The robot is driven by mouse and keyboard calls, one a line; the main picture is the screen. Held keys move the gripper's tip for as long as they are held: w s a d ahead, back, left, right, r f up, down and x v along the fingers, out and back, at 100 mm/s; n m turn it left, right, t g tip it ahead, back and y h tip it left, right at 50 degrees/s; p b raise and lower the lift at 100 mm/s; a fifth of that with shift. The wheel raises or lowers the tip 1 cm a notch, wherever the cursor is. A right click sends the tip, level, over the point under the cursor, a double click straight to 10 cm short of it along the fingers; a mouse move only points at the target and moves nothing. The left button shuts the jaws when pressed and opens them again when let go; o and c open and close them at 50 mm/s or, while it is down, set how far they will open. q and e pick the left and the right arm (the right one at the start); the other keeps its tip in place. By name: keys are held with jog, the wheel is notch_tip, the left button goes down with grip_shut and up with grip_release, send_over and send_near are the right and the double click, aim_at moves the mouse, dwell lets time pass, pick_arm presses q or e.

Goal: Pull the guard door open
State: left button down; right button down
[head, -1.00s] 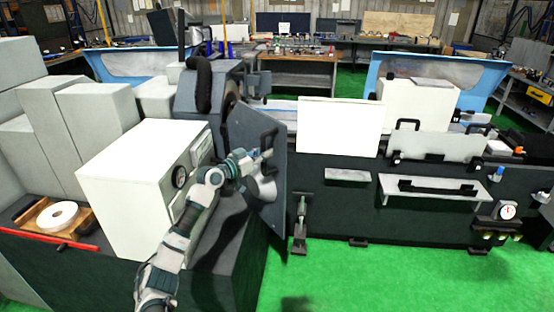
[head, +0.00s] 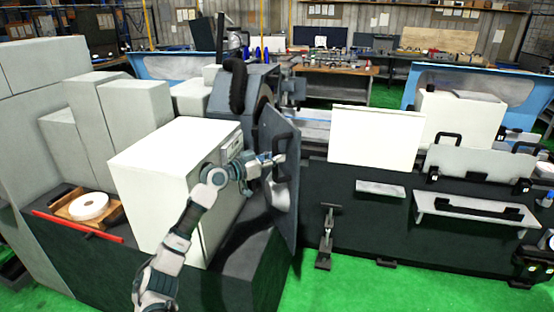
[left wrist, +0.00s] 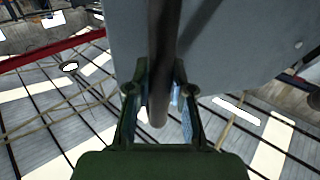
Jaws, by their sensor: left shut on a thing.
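The guard door (head: 280,128) is a dark grey panel at the front of the grinding wheel housing. It stands swung out, seen at a steep angle in the head view. Its dark bar handle (head: 281,143) is on the face toward the right. My left gripper (head: 276,160) is at the handle, with my arm reaching up from below. In the left wrist view, the handle bar (left wrist: 163,50) passes between the two fingers (left wrist: 160,95), which are shut on it. The grey door panel (left wrist: 235,45) fills the upper part of that view. My right gripper is not in view.
A white box-shaped cabinet (head: 165,185) stands close left of my left arm. A wooden tray with a white ring (head: 89,206) and a red bar (head: 75,226) lie further left. A white panel (head: 375,137) stands on the machine at right. Green floor (head: 350,285) is clear in front.

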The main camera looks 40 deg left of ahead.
pick_arm(q)
jog(key=c, duration=1.2)
grip_release()
jog(key=shift+o, duration=0.9)
jog(key=shift+a, duration=0.1)
jog(key=shift+f, duration=0.1)
jog(key=v, duration=1.2)
jog(key=shift+w+a+f, duration=0.1)
jog(key=shift+a+f, duration=0.05)
